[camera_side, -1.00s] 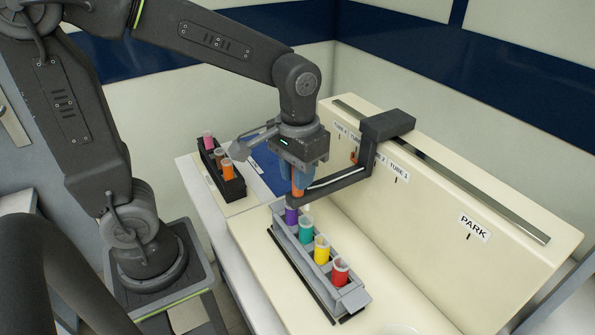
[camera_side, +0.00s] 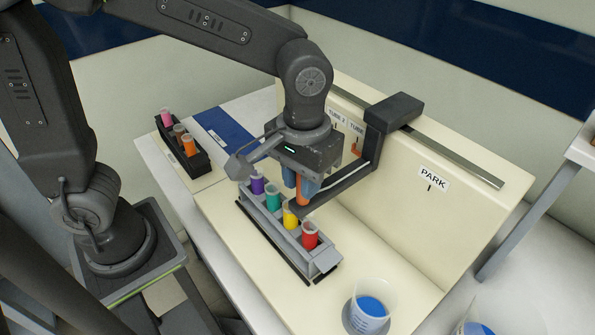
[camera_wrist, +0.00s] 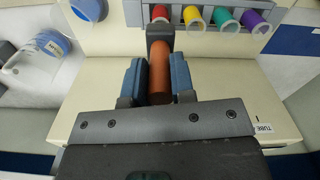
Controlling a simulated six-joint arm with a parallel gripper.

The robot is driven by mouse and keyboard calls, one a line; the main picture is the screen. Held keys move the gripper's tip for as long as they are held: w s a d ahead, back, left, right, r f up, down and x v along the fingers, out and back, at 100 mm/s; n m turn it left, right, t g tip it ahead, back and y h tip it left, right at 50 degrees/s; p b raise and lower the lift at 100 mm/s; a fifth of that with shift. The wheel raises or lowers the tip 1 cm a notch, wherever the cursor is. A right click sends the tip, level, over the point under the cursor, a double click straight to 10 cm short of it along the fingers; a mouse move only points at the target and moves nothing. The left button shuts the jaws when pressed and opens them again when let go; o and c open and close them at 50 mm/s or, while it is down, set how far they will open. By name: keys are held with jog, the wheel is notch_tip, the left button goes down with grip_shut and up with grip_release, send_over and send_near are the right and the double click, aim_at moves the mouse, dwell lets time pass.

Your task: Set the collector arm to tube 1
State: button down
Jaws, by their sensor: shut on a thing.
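The collector arm is a dark grey bar (camera_side: 345,186) hanging from a block (camera_side: 393,112) on the rail. My gripper (camera_side: 302,188) is shut on its upright orange handle (camera_wrist: 160,72), with a blue finger on each side in the wrist view. A grey rack (camera_side: 326,258) holds a purple tube (camera_side: 257,184), a teal tube (camera_side: 273,198), a yellow tube (camera_side: 290,215) and a red tube (camera_side: 309,235). In the wrist view the arm's end (camera_wrist: 160,33) lines up with the red tube (camera_wrist: 160,13). The label right of TUBE 2 (camera_side: 338,115) is partly hidden by the block.
The rail (camera_side: 460,170) runs on, clear, past the PARK label (camera_side: 433,178). A black rack (camera_side: 185,155) with several tubes stands at the left. A beaker of blue liquid (camera_side: 371,307) stands at the front right.

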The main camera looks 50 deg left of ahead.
jog(key=c, duration=1)
grip_release()
jog(key=shift+o, duration=0.2)
jog(key=shift+r, duration=0.1)
notch_tip(320, 180, up, 14)
jog(key=shift+a+f, duration=0.15)
jog(key=shift+f, duration=0.05)
jog(key=s+a+f+m+t, duration=0.1)
jog(key=s+a+f+t, duration=0.1)
jog(key=a, duration=0.5)
jog(key=s+a+f+m+t, duration=0.1)
jog(key=s+a+f+t, duration=0.2)
jog(key=s+a+f, duration=0.2)
jog(key=shift+s+a+f+t, duration=0.3)
jog(key=shift+a+f, duration=0.3)
jog(key=shift+a, duration=0.4)
